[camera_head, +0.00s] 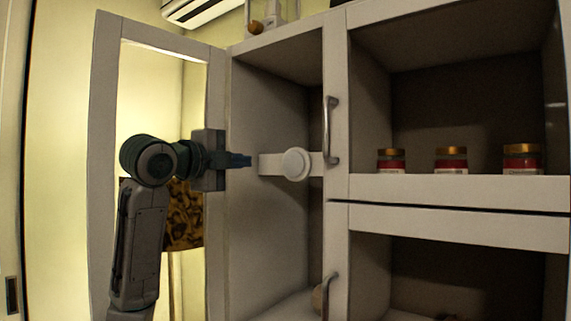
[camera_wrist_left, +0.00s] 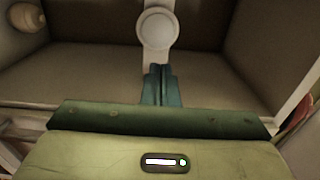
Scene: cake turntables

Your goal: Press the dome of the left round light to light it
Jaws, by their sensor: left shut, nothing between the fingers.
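A round light with a pale white dome (camera_head: 296,164) sits on a white strip inside the left cabinet compartment; it also shows in the left wrist view (camera_wrist_left: 157,28). No clear glow shows on it. It is the only round light I can make out. My left gripper (camera_head: 248,160) is shut and empty, its blue-green fingers pointing right at the light. In the head view a gap shows between the fingertips and the dome. In the left wrist view the closed fingertips (camera_wrist_left: 159,70) appear just below the dome, over the strip. My right gripper is in neither view.
The open cabinet door (camera_head: 103,110) with its glass pane stands at the left, behind my left arm. A metal handle (camera_head: 332,130) is right of the light. Several jars with gold lids, one being this jar (camera_head: 451,160), stand on the right shelf (camera_head: 450,188).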

